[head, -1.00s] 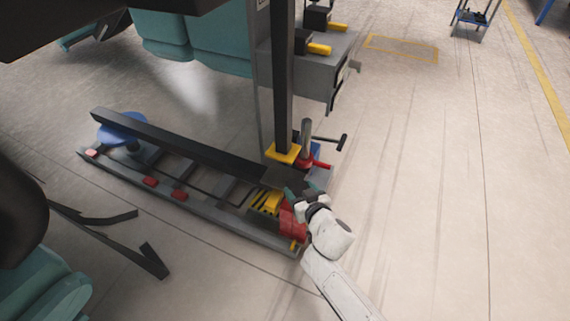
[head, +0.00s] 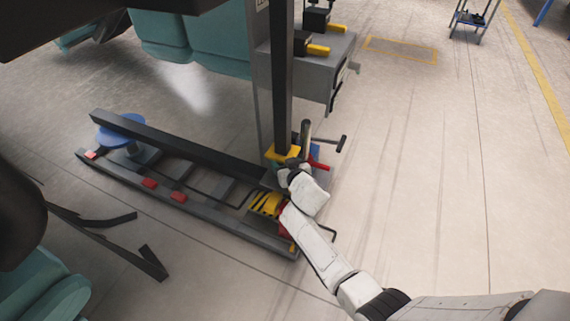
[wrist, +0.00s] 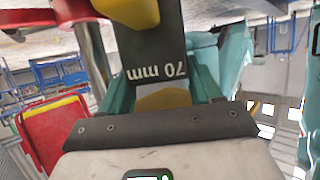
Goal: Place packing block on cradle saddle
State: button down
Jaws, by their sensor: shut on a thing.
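A dark packing block (wrist: 152,45) marked "70 mm" in white is held between the teal fingers of my gripper (head: 289,167), as the wrist view shows. Its lower part is yellow. In the head view my wrist hides the block. My gripper is beside the foot of the dark upright post. A yellow piece (head: 284,151) sits at that foot, just beyond my gripper. A yellow piece also shows past the block in the wrist view (wrist: 128,12). I cannot tell which part is the cradle saddle, or whether the block touches it.
The dark post (head: 283,80) rises close behind my gripper. A long dark beam (head: 180,142) lies along the grey frame to the left. A black-and-yellow piece (head: 264,203) is just below my gripper. A handle (head: 328,140) sticks out right. Floor to the right is clear.

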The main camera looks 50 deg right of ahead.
jog(key=shift+f+b, duration=0.6)
jog(key=shift+b, duration=0.1)
jog(key=shift+c, duration=1)
grip_release()
jog(key=shift+s, duration=0.1)
jog(key=shift+r+p, duration=0.4)
jog(key=shift+p, duration=0.15)
jog(key=s+a+r+n+g+y+p, duration=0.1)
jog(key=s+a, duration=0.4)
jog(key=s, duration=0.6)
jog(key=s+a+r+n+g+y+p, duration=0.1)
jog(key=s+a+g, duration=0.5)
jog(key=s, duration=0.6)
jog(key=s+a+r+n+g+y+p, duration=0.2)
jog(key=s+a, duration=0.4)
jog(key=s, duration=0.5)
notch_tip(320, 180, up, 3)
jog(key=shift+s+a+f+n+g+y, duration=0.2)
jog(key=shift+s+a+n+g+y, duration=0.15)
jog(key=shift+g+y, duration=0.65)
jog(key=shift+d, duration=0.1)
